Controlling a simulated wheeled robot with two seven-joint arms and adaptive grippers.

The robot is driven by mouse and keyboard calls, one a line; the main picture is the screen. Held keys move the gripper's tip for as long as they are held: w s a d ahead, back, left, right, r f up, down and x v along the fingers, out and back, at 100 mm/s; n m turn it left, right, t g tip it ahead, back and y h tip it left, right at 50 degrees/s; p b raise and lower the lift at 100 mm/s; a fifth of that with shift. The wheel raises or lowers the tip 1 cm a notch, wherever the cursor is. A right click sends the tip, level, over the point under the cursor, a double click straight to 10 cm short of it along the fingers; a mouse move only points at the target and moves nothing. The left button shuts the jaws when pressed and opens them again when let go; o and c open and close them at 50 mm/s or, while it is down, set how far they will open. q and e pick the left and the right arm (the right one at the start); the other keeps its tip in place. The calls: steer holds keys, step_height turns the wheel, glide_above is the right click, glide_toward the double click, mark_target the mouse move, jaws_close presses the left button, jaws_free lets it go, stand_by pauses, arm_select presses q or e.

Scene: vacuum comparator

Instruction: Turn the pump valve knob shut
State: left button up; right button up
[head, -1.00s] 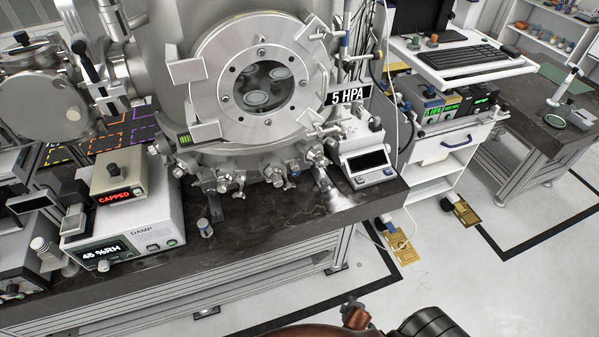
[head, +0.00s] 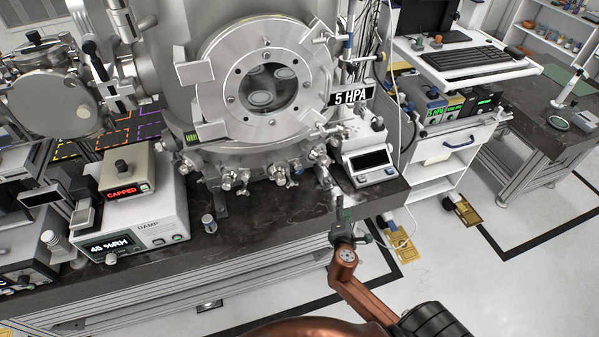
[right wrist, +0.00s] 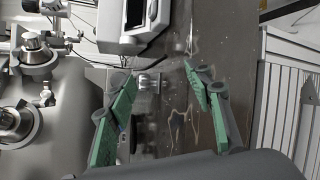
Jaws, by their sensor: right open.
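The steel vacuum chamber (head: 215,75) stands on the dark bench, with several small valves and fittings along its lower flange. A silvery fitting (head: 322,170) projects at the flange's lower right; I cannot tell for certain that it is the pump valve knob. My right gripper (head: 341,207) is over the bench's front edge, just below that fitting in the picture. In the right wrist view its green-padded fingers (right wrist: 158,80) are open and empty. A small metal cylinder (right wrist: 148,83) shows between the fingertips, apart from both pads. My left gripper is out of view.
A small white instrument (head: 368,165) stands right of the fitting, close to my right gripper. A "5 HPA" sign (head: 351,95) is above it. A humidity box (head: 135,220) sits at the bench's left. The front bench top between them is mostly clear.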

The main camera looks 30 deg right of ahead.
mark_target(299, 172)
steer(key=w+a+r+n+t, duration=0.1)
steer(key=w+n, duration=0.1)
steer(key=w+r+n+t, duration=0.1)
steer(key=w+n, duration=0.2)
steer(key=w+a+r+n+t+y, duration=0.1)
steer(key=w+n, duration=0.1)
steer(key=n, duration=0.1)
steer(key=shift+w+a+r+t, duration=0.25)
steer(key=shift+w+a+t, duration=0.05)
steer(key=shift+w, duration=0.05)
steer(key=w+a+n+y, duration=0.1)
steer(key=w+n, duration=0.1)
steer(key=n, duration=0.1)
steer(key=w+a+n+t+y, duration=0.1)
steer(key=w+a+n, duration=0.1)
steer(key=n, duration=0.2)
steer(key=w+a+n+t+y, duration=0.1)
steer(key=w+n+y, duration=0.1)
steer(key=w+n, duration=0.1)
steer(key=shift+a+f+n, duration=0.2)
steer(key=shift+f+n, duration=0.2)
steer(key=shift+w+f+n+t+y, duration=0.1)
steer(key=shift+w+n+t+y, duration=0.2)
steer(key=shift+w, duration=0.05)
steer(key=b+x, duration=0.1)
steer(key=x, duration=0.6)
steer(key=shift+w, duration=0.1)
steer(key=shift+c, duration=0.4)
steer(key=c, duration=1.1)
